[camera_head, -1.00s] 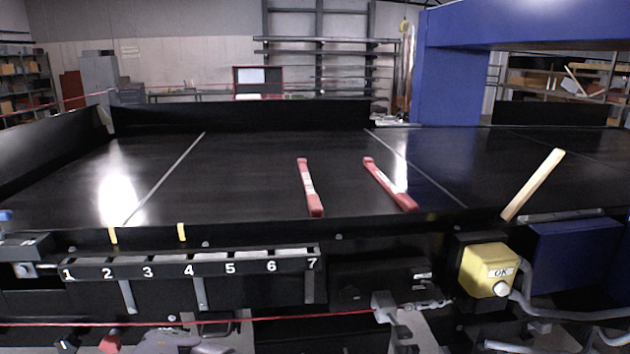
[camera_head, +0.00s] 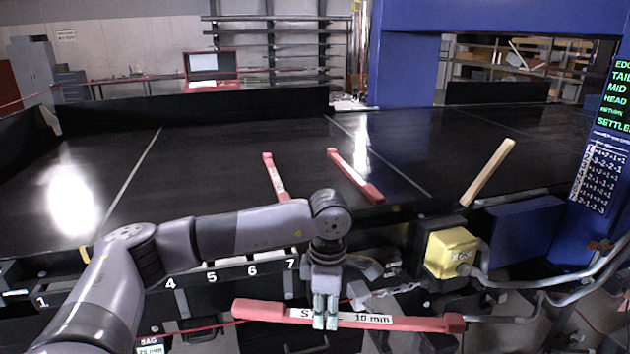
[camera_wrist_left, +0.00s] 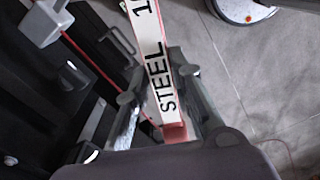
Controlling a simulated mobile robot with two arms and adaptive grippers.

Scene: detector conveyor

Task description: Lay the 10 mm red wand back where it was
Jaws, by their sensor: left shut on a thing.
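The red wand with a white label reading "10 mm" (camera_head: 420,323) is held level in front of the conveyor's front edge, in the lower middle of the head view. My left gripper (camera_head: 325,318) is shut on it across the label, pointing down. In the left wrist view the wand's label reads "STEEL" (camera_wrist_left: 158,80) and the wand runs between the fingers (camera_wrist_left: 155,105). Two other red wands lie on the black belt: one at left (camera_head: 274,178), partly hidden by my arm, and one at right (camera_head: 355,175). My right gripper is not in view.
A numbered rack (camera_head: 232,271) is on the conveyor's front, partly hidden by my arm. The belt (camera_head: 225,165) has bare areas.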

